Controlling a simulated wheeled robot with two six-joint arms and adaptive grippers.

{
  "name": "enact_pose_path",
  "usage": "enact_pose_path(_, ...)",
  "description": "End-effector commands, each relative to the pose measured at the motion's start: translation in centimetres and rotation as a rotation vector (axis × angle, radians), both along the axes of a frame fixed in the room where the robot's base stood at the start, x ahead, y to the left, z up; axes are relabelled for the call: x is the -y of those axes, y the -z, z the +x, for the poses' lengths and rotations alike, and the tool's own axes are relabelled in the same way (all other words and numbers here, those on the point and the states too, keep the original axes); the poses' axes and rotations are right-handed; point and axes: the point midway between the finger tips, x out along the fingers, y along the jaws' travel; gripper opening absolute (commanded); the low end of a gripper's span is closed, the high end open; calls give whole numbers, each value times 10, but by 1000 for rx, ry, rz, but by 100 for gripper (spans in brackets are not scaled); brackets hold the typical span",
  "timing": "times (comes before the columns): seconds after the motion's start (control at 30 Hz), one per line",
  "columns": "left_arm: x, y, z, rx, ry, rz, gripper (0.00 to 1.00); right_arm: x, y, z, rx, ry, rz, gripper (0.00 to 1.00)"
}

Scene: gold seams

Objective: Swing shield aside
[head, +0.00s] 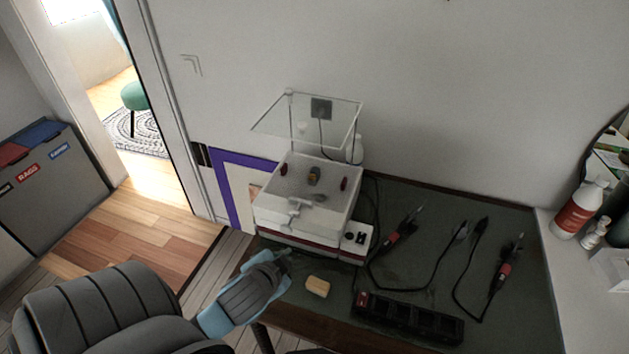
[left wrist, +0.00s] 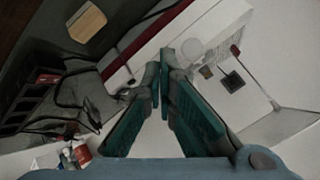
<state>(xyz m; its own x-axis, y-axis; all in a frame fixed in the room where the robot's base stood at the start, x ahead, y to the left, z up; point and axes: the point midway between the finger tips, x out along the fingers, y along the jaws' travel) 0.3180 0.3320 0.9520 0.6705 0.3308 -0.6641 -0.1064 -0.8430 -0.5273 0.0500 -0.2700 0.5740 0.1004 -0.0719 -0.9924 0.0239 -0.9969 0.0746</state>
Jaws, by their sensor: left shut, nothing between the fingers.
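The clear shield (head: 290,115) is a flat transparent panel with thin pale edges. In the head view it stands raised and tilted above the back of a white box-shaped machine (head: 275,212). The machine has a dark red band and a perforated top with small red and brown parts on it. My left gripper (head: 284,257) is at the machine's front lower left, below the shield and apart from it. In the left wrist view its green-padded fingers (left wrist: 161,58) come together at the tips, with nothing between them. Whether they touch the machine's front is unclear. My right gripper is out of view.
A tan block (head: 317,286) lies on the dark table (head: 420,275) right of my left gripper. Soldering tools with cables (head: 400,235) and a black power strip (head: 408,317) lie further right. A white bottle (head: 580,210) stands on the right-hand counter. The wall is close behind the machine.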

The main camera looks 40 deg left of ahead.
Motion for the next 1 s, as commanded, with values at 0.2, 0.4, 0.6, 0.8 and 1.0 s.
enact_pose_path(0.2, -33, -139, 98, 411, 304, 542, 0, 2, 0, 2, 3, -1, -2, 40)
enact_pose_path(0.4, -23, -198, 130, 559, 473, 805, 0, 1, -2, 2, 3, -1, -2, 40)
enact_pose_path(0.6, -28, -202, 159, 560, 469, 802, 0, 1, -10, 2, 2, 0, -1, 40)
enact_pose_path(0.8, -35, -205, 203, 561, 468, 797, 0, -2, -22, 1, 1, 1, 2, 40)
enact_pose_path(1.0, -53, -198, 216, 552, 476, 806, 0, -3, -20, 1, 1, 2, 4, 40)
